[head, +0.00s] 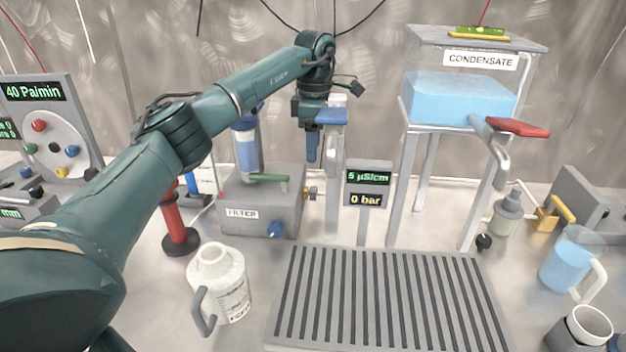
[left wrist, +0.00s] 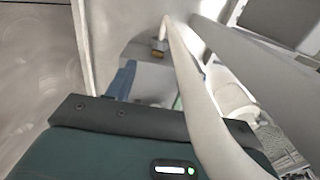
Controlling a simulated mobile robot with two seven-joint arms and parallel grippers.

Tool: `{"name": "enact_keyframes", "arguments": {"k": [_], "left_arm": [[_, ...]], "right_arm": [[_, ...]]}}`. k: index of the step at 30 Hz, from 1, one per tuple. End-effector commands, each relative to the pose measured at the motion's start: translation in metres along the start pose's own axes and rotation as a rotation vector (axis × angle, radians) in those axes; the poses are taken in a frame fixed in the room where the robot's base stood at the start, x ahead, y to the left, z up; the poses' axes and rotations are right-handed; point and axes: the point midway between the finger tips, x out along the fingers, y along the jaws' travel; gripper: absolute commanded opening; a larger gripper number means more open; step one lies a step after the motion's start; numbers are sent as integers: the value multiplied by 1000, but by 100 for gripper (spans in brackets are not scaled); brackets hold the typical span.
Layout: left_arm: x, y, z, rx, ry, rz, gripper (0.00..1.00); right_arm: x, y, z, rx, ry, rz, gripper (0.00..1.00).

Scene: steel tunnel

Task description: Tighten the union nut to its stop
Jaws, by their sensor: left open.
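A small brass fitting (head: 309,192), which looks like the union nut, sits at the right side of the grey filter box (head: 262,200). A brass piece (left wrist: 158,48) also shows in the left wrist view, by a pale hose; I cannot tell if it is the same part. My left gripper (head: 312,158) points down above the fitting, beside the grey post with a blue lever (head: 330,116). It is open and apart from the fitting. Nothing shows between its fingers. How far the nut is turned cannot be seen. My right gripper is not in view.
A display (head: 368,187) reads 5 µS/cm and 0 bar. The condensate tank (head: 460,98) stands on legs at right, with a red lever (head: 517,127). A slatted grate (head: 385,300) lies in front. A white jug (head: 220,285) stands front left, another jug (head: 570,262) far right.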

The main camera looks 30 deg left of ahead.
Motion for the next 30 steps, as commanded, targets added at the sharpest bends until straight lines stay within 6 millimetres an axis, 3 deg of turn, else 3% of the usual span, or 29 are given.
{"name": "enact_keyframes", "arguments": {"k": [7,13,30], "left_arm": [[-12,-12,-2,-2,-10,86,52],[-4,-13,-1,-2,-12,97,52],[101,-3,0,0,-12,94,52]], "right_arm": [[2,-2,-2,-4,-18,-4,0],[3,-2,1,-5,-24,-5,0],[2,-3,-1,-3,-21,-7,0]]}}
